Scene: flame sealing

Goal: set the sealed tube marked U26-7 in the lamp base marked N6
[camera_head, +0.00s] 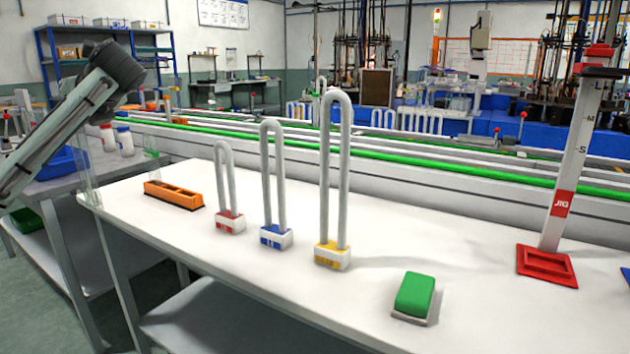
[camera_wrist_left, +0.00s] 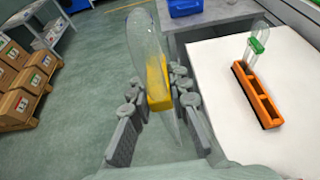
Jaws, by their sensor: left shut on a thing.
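My left gripper (camera_wrist_left: 160,92) is shut on a clear tube (camera_wrist_left: 146,35) with a yellow block (camera_wrist_left: 157,80) around it, seen in the left wrist view. Its marking cannot be read. In the head view my left arm comes in at the left, its gripper not clearly visible. On the white table, three white U-shaped tubes stand in a red-and-white base (camera_head: 230,224), a blue-and-white base (camera_head: 276,238) and a yellow-and-white base (camera_head: 331,257). The tubes grow taller to the right. I cannot read which base says N6. My right gripper is out of view.
An orange rack (camera_head: 173,195) holds a clear tube with a green block (camera_wrist_left: 259,45). A green pad (camera_head: 414,296) lies at the front, and a red-footed jig (camera_head: 546,265) stands at the right. A green-railed conveyor (camera_head: 400,166) runs behind the table.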

